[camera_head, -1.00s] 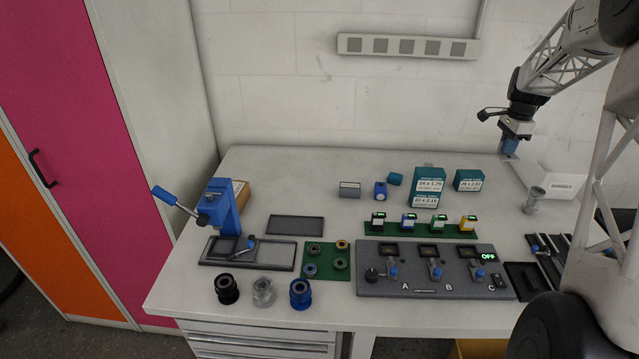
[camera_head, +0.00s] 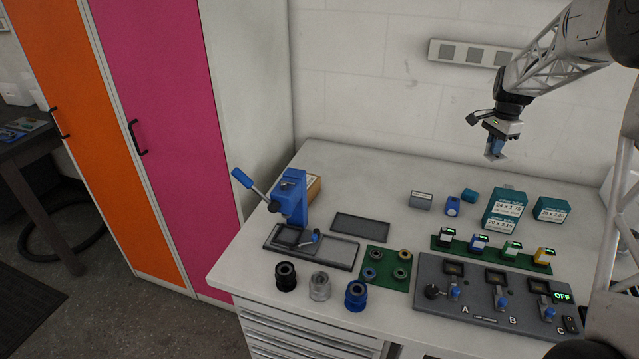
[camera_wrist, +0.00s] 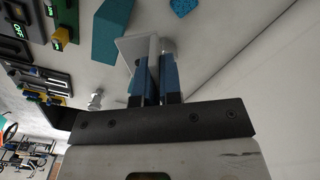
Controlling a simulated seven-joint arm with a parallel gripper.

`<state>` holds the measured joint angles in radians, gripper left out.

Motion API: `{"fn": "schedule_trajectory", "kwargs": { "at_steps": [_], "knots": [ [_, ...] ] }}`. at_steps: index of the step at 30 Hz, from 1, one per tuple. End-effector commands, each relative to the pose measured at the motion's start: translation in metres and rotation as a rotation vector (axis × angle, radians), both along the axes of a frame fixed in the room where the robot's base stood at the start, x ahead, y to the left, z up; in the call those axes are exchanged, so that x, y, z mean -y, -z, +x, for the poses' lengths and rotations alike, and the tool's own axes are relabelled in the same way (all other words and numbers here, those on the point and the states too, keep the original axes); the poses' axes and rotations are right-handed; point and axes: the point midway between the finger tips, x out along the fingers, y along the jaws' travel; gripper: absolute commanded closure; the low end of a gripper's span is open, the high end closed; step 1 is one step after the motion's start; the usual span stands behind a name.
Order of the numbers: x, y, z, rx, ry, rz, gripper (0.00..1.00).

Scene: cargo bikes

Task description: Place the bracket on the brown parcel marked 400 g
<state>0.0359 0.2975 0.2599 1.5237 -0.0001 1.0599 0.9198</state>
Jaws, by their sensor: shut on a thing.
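My gripper (camera_head: 495,143) is in the air above the back right of the bench, over the teal boxes. In the wrist view its two blue fingers (camera_wrist: 153,75) are shut on a light grey angled bracket (camera_wrist: 133,46). The bracket (camera_head: 494,155) also shows as a small grey piece below the fingers in the head view. A brown parcel (camera_head: 314,186) lies behind the blue lever press at the left back of the bench. The press hides most of it, and no 400 g mark can be read.
The blue lever press (camera_head: 291,197) stands in front of the parcel with its handle raised left. Teal boxes (camera_head: 505,208) and a grey box (camera_head: 421,201) stand at the back. A dark tray (camera_head: 360,227) lies mid-bench. The bench between parcel and grey box is clear.

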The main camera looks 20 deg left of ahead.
Motion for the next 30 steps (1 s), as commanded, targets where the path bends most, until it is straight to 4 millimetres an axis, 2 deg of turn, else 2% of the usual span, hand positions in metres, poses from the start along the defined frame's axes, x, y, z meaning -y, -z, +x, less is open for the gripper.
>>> {"fn": "schedule_trajectory", "kwargs": {
  "at_steps": [1,14,23,30],
  "knots": [
    [-0.017,0.0,0.002,0.0,-0.028,0.0,1.0],
    [-0.145,0.001,0.004,-0.001,-0.253,0.0,1.0],
    [-0.234,0.0,-0.005,-0.001,-0.409,-0.001,1.0],
    [-0.306,0.0,-0.019,-0.001,-0.534,-0.001,1.0]
  ]
}}
